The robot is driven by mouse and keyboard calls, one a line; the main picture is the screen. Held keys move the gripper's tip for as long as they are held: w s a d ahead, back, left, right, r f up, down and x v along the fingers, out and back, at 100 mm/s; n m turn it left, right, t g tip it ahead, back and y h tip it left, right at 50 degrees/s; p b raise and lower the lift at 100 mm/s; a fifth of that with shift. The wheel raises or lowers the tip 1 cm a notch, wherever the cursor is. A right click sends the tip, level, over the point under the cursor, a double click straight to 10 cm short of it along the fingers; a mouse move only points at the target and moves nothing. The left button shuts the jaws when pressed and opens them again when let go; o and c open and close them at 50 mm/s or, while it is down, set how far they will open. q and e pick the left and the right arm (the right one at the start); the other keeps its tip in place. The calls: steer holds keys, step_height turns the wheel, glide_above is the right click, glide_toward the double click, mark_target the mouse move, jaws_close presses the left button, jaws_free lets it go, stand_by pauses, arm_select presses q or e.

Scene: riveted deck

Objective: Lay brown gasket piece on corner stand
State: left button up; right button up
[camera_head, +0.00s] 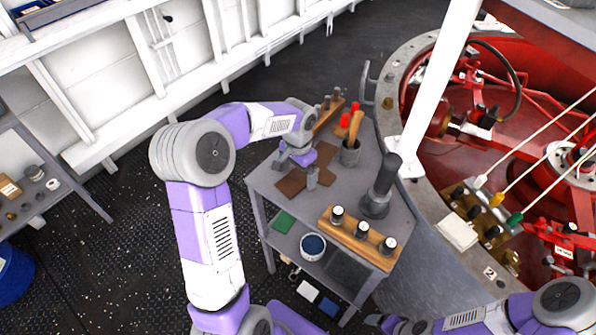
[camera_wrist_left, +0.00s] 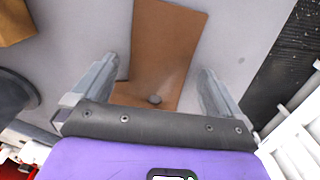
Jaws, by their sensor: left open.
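The flat brown gasket piece (camera_head: 291,185) lies on the grey top of the corner stand (camera_head: 262,180), near its far left side. It also shows in the left wrist view (camera_wrist_left: 168,45), as an angled sheet with a small dark round spot on it. My left gripper (camera_head: 302,178) is above the piece, pointing down. In the left wrist view, its two fingers (camera_wrist_left: 158,88) are spread apart on either side of the piece, with nothing held; the palm hides the piece's near end.
On the stand are a cup with red-handled tools (camera_head: 350,152), a dark upright post (camera_head: 382,185) and a wooden block with several black-and-white knobs (camera_head: 358,237). A lower shelf holds a blue-topped round container (camera_head: 313,246). A red machine pit (camera_head: 500,130) lies right.

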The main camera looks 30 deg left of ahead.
arm_select(q)
step_height(320, 180, up, 12)
steer(key=p, duration=0.3)
steer(key=shift+p, duration=0.4)
arm_select(e)
step_height(320, 180, up, 4)
arm_select(q)
steer(key=shift+s, duration=0.1)
arm_select(e)
steer(key=shift+s, duration=0.1)
